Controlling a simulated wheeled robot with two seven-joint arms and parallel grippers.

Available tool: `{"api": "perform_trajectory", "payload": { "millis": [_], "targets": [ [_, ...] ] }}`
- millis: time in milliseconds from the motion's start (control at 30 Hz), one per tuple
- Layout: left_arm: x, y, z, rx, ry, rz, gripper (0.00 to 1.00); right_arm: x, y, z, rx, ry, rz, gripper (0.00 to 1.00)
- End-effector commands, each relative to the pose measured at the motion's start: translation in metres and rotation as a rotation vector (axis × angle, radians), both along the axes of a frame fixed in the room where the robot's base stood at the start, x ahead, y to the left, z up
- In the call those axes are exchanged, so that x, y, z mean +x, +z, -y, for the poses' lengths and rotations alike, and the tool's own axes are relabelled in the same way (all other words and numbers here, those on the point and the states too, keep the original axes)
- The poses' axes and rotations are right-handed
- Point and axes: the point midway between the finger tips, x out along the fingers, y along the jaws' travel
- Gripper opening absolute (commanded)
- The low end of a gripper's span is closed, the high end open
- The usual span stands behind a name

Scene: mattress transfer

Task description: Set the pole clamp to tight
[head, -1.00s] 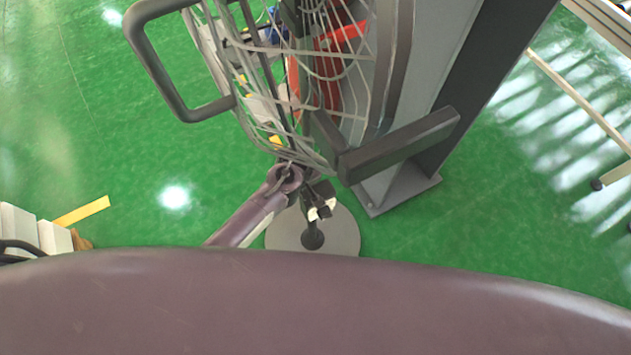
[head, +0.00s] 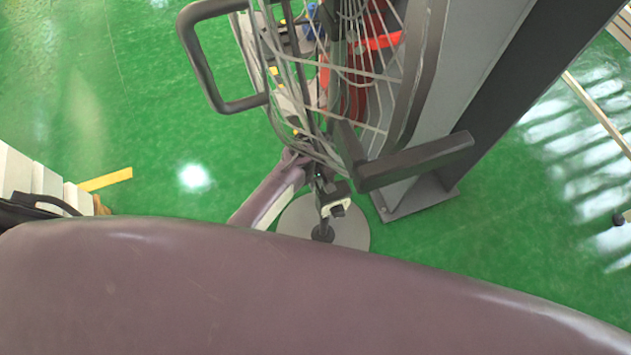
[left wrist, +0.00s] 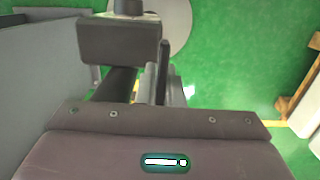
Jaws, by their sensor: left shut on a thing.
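A floor stand with a dark pole rising from a round grey base (head: 350,232) is below the net basket; the base also shows in the left wrist view (left wrist: 172,22). My left gripper (head: 332,200) reaches in from the left, beside the top of the visible pole. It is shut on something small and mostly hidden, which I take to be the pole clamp. In the left wrist view a dark block (left wrist: 118,40) is just ahead of my left gripper, in line with the pole. The clamp's lever and its setting cannot be made out. My right gripper is not in view.
A net basket (head: 290,62) with coloured items and a dark loop handle (head: 202,62) is just above my left gripper. A grey column (head: 480,70) with a dark bar (head: 415,162) stands close on the right. Green floor is open at left.

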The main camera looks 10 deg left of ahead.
Motion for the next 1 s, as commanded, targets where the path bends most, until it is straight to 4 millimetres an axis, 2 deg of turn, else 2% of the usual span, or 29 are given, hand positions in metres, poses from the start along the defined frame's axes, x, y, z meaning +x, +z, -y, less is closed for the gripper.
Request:
{"api": "perform_trajectory", "payload": {
  "millis": [33,67,133,467,800,1000],
  "targets": [
    [0.0,0.001,0.0,0.0,-0.001,0.0,0.0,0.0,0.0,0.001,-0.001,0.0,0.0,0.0],
    [0.001,0.001,0.0,0.0,-0.001,0.0,0.1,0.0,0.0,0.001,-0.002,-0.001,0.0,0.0],
    [0.001,0.001,0.0,0.0,-0.001,0.001,0.16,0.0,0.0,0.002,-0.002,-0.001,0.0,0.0],
    [0.001,0.006,0.0,0.0,0.0,0.002,0.16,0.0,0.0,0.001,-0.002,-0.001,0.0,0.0],
    [0.005,0.057,-0.002,0.0,-0.001,0.004,0.16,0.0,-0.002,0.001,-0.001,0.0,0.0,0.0],
    [0.006,0.076,-0.003,0.001,-0.001,0.002,0.16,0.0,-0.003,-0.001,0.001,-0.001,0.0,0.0]
  ]
}}
